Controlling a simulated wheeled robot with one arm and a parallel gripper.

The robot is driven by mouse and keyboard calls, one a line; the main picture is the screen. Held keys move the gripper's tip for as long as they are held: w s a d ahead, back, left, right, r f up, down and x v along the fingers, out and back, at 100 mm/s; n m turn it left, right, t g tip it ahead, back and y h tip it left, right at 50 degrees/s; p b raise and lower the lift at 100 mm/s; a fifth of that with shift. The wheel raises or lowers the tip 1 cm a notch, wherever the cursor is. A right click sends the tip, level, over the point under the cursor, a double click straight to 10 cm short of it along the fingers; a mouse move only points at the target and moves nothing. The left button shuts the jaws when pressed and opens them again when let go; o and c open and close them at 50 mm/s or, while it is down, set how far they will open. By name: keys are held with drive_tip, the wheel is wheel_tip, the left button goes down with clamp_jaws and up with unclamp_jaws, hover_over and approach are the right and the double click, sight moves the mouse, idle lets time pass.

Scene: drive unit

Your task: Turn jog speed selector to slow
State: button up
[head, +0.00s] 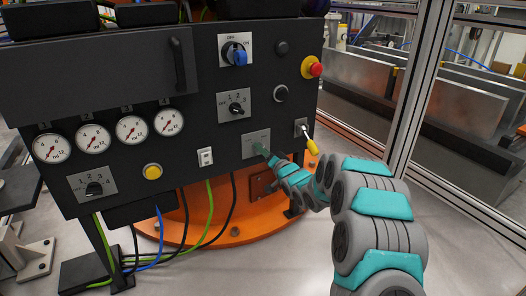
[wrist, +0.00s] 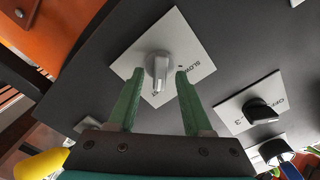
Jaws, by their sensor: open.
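The jog speed selector (wrist: 160,68) is a grey knob on a light square plate (wrist: 190,33) in the wrist view. The word SLOW shows on the plate, to the right of the knob; other lettering is partly hidden. My gripper (wrist: 159,76) is open, with one green finger on each side of the knob and visible gaps to it. In the head view the plate (head: 257,138) is low on the dark panel. My gripper (head: 262,150) is in front of it there and hides the knob.
A black rotary selector (head: 236,108) sits above the plate, and a blue-handled switch (head: 238,55) higher up. A red emergency button (head: 315,69) is at the upper right. A yellow-tagged key switch (head: 303,130) is close to my arm. Gauges and cables are to the left.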

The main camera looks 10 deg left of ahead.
drive_tip(key=shift+w+a, duration=0.15)
drive_tip(key=shift+w, duration=0.05)
drive_tip(key=shift+c, duration=0.3)
clamp_jaws()
